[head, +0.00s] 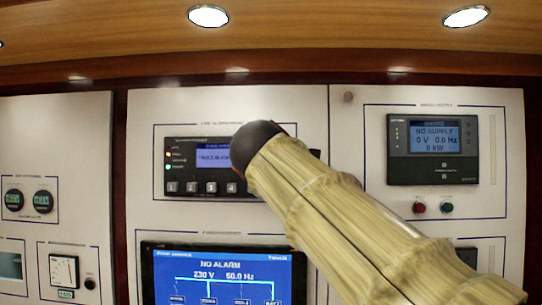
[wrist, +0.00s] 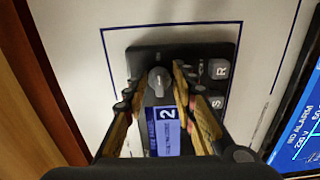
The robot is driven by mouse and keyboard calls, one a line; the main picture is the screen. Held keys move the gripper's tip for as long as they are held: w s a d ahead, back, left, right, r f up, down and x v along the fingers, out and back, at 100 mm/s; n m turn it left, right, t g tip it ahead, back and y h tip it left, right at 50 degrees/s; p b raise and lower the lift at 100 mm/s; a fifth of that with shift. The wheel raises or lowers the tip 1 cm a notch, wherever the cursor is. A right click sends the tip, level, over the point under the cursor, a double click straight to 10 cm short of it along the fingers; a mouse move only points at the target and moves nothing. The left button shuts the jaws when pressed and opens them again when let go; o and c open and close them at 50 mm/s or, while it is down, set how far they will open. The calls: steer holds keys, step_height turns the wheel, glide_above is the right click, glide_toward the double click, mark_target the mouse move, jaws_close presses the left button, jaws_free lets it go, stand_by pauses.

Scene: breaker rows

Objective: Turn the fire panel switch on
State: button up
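The fire panel (head: 200,143) is a dark unit on the white wall, with indicator lights, a small blue screen and numbered buttons. My arm covers its right part in the head view. In the wrist view the panel (wrist: 200,52) appears turned sideways, with a grey rotary switch knob (wrist: 158,82) and square buttons. My gripper (wrist: 160,76) has its two fingers on either side of the knob, with a narrow gap showing beside it. Contact cannot be made out. In the head view my gripper is hidden behind my arm.
Below is a large blue screen (head: 225,275) reading NO ALARM. To the right is a NO SUPPLY meter (head: 433,149) with a red button (head: 419,207) and a green button (head: 447,207). Small gauges (head: 63,270) are at left. A wooden ledge (head: 300,62) runs above.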

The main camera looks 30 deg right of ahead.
steer(key=v, duration=1.2)
stand_by(0.5)
